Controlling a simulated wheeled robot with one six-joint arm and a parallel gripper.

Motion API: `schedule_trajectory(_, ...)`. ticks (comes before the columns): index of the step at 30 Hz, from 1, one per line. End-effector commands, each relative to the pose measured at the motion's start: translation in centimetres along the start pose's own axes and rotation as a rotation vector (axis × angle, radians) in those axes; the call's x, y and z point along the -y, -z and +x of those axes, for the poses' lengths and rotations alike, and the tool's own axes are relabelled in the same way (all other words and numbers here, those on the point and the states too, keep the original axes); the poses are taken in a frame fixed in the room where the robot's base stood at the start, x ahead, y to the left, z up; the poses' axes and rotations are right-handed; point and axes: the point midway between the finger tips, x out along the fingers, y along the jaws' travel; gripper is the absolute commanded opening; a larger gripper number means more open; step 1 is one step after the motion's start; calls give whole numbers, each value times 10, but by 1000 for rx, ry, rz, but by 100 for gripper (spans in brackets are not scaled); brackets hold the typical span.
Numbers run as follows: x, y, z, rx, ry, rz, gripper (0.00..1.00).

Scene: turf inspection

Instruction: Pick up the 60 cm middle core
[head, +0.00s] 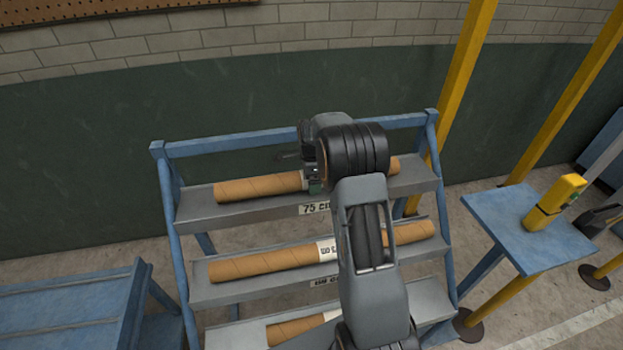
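A long brown cardboard core (262,264) lies along the middle shelf (235,292) of a blue-framed rack. It has a white band near its middle with partly hidden print. The shelf's front label is also partly covered and hard to read. My arm crosses in front of this core and hides part of it right of the band. My gripper (310,168) is up at the top shelf, above and behind the middle core and apart from it. It is beside the top core (258,187). My own arm hides much of the gripper, and its fingers are not clear.
The top shelf (240,215) is labelled 75 cm. Another core (293,327) lies on the bottom shelf, partly behind my arm. A blue side table (500,210) with a yellow device (553,203) and yellow posts (463,75) stand right. A blue bench (65,305) stands left.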

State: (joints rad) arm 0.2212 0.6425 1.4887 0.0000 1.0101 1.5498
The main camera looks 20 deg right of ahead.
Motion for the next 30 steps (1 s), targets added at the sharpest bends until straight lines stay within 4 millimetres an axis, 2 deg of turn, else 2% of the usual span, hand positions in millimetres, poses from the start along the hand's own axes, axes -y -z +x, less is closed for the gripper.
schedule_trajectory(2,0,0,0,0,0,0,98)
schedule_trajectory(24,0,0,0,0,0,0,27)
schedule_trajectory(30,0,0,-2,0,2,0,25)
